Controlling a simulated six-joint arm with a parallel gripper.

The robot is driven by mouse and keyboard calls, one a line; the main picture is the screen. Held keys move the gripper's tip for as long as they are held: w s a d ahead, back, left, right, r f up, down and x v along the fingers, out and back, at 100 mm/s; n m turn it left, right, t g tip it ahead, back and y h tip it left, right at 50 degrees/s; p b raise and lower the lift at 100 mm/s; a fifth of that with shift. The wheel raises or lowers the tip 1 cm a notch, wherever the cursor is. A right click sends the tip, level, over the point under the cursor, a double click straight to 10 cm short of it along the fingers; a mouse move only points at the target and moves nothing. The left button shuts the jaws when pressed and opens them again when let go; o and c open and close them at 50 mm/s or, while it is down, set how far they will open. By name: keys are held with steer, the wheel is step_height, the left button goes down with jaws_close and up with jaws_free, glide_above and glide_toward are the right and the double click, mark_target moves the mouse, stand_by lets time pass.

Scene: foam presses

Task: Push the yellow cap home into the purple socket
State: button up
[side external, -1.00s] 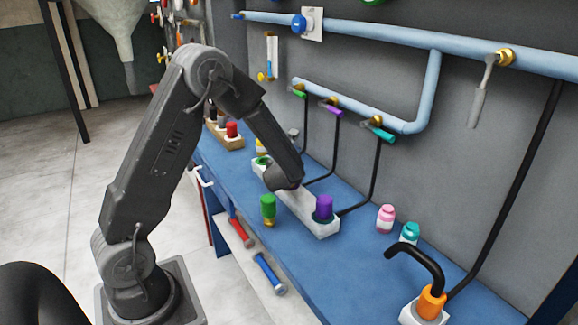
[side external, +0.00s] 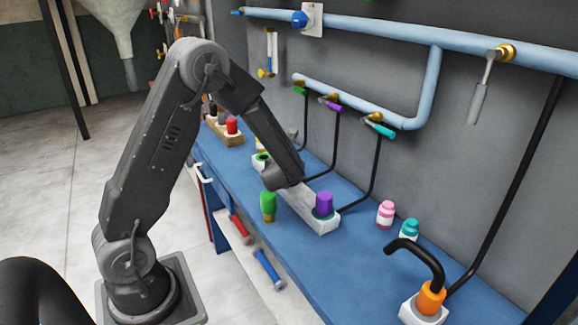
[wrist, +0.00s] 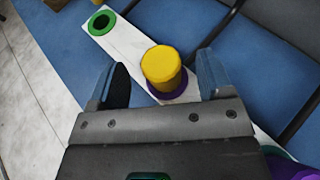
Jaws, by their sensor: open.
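The yellow cap (wrist: 162,66) stands in the purple socket (wrist: 155,95) in the wrist view, with most of its body above the collar. The purple rim shows around the cap's near side; how deep the cap sits cannot be told. My gripper (wrist: 161,76) is open, with one finger on each side of the cap and visible gaps to both. In the side view my arm's end hides the cap and this socket.
The socket is in a white block (side external: 322,223) on the blue bench (side external: 300,262). The block also has an empty green socket (wrist: 102,21) and a purple cap (side external: 323,203). A green cap (side external: 267,203) stands beside the block. Black hoses rise behind it.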

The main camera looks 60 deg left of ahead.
steer(key=v, duration=1.2)
steer(key=shift+s+r, duration=0.1)
steer(key=shift+s, duration=0.05)
steer(key=s+d+r+n+g+h, duration=0.1)
steer(key=s+d+r+n+g, duration=0.1)
steer(key=s+n, duration=0.4)
steer(key=s+d+r+n+g+h, duration=0.1)
steer(key=s+d+r+n+g, duration=0.2)
steer(key=n, duration=0.6)
steer(key=s+d+r+n+t+h, duration=0.1)
steer(key=s+d+r+n+h, duration=0.1)
steer(key=s+d+n+h, duration=0.1)
steer(key=s+d+r+n+h, duration=0.3)
steer(key=d+n+h, duration=0.2)
steer(key=d+n, duration=0.2)
steer(key=shift+s+d+r+n+t, duration=0.2)
steer(key=shift+s+d+n+t, duration=0.15)
steer(key=shift+n, duration=0.25)
